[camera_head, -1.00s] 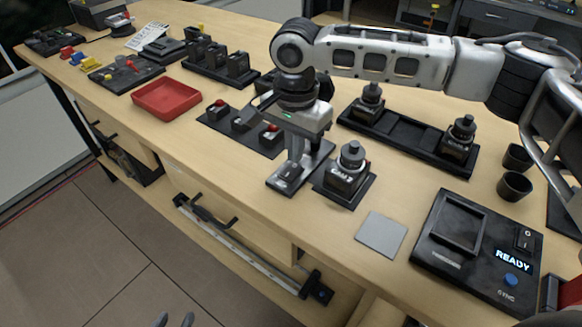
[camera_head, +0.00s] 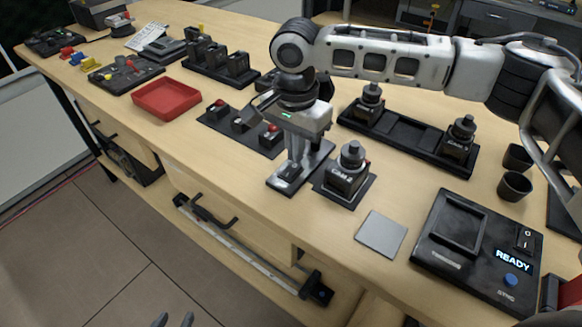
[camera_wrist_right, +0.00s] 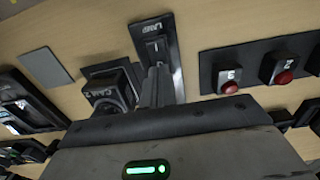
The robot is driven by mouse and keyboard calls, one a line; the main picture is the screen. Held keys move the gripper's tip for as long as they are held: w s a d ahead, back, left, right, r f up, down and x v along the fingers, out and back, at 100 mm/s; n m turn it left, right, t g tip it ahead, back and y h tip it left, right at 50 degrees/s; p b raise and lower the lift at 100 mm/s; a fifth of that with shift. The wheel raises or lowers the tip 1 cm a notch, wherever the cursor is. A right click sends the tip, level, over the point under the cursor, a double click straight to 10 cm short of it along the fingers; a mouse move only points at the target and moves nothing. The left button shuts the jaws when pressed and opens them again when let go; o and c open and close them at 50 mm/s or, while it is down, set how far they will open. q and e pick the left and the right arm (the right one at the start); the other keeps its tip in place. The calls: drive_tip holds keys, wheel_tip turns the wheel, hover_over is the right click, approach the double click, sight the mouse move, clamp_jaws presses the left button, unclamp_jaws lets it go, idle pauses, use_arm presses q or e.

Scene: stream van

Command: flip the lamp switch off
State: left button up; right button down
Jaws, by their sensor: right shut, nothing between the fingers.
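The lamp switch (camera_wrist_right: 156,43) is a small dark rocker on a narrow dark plate marked LAMP (camera_wrist_right: 150,24), seen in the right wrist view. In the head view the plate (camera_head: 281,184) lies near the table's front edge, partly hidden by my right gripper (camera_head: 292,170). The right gripper is shut and empty, pointing down at the plate. In the right wrist view its fingers (camera_wrist_right: 158,76) reach the near end of the rocker; I cannot tell whether they touch it.
A CAM 2 button block (camera_head: 345,178) stands close to the right of the lamp plate. A panel with red buttons (camera_head: 244,130) lies to its left. A red tray (camera_head: 166,99) is farther left; a grey pad (camera_head: 381,234) and a READY console (camera_head: 470,250) are right.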

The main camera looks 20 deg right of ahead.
sight(295, 166)
drive_tip(key=shift+f, duration=0.95)
idle(0.6)
wheel_tip(295, 166, up, 3)
drive_tip(key=p, duration=0.3)
drive_tip(key=shift+f+p, duration=0.1)
drive_tip(key=shift+p, duration=0.25)
wheel_tip(295, 166, up, 2)
drive_tip(key=shift+r+p, duration=0.1)
drive_tip(key=shift+p, duration=0.9)
drive_tip(key=shift+r, duration=1.05)
